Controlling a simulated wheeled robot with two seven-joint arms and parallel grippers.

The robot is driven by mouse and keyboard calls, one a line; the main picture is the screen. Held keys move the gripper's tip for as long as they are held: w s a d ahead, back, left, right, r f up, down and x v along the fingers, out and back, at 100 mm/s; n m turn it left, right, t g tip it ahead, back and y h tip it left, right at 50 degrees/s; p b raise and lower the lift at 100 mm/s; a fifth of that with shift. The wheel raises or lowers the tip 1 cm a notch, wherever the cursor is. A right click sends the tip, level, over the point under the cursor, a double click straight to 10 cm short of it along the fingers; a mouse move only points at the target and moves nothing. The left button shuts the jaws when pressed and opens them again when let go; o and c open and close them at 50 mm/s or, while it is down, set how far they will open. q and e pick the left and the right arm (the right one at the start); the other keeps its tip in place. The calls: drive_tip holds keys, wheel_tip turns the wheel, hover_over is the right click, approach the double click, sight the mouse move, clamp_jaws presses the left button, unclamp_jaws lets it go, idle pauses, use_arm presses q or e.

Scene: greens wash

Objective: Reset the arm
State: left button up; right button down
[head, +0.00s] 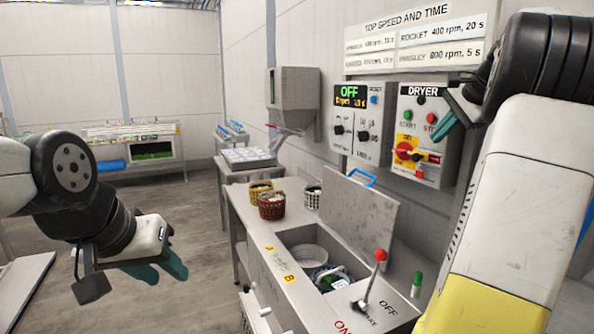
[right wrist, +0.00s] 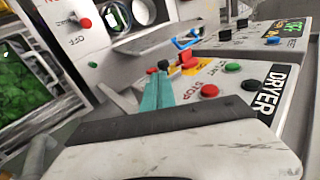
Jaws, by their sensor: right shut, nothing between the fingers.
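My right gripper (head: 443,128) is at the upper right of the head view, in front of the dryer control box (head: 419,133). Its teal fingers are together and empty; they also show in the right wrist view (right wrist: 157,92), over the dryer panel's edge near its red and green buttons. I cannot tell whether the fingers touch the panel. My left gripper (head: 166,268) hangs at the lower left of the head view, over the floor. Its two teal fingers show a gap between them, and nothing is held.
The steel counter (head: 262,236) holds small baskets (head: 271,206), an open dryer well with its lid (head: 360,214) raised, and a red-knobbed lever (head: 380,256). A control box reading OFF (head: 357,122) is on the wall.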

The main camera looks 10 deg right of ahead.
drive_tip(key=s+a+f+n, duration=0.2)
drive_tip(key=s+a+n, duration=0.1)
drive_tip(key=a, duration=0.5)
drive_tip(key=s+a+f+n+g, duration=0.1)
drive_tip(key=s+a+n, duration=0.15)
drive_tip(key=a, duration=0.45)
drive_tip(key=s+a+f+n, duration=0.2)
drive_tip(key=s+a+n, duration=0.1)
drive_tip(key=a, duration=0.5)
drive_tip(key=s+a+f+n, duration=0.8)
drive_tip(key=s+a+f, duration=0.3)
drive_tip(key=s, duration=0.3)
drive_tip(key=shift+s+f+g+y, duration=0.3)
drive_tip(key=shift+s+f+y, duration=0.05)
drive_tip(key=shift+y, duration=0.05)
drive_tip(key=shift+w, duration=0.1)
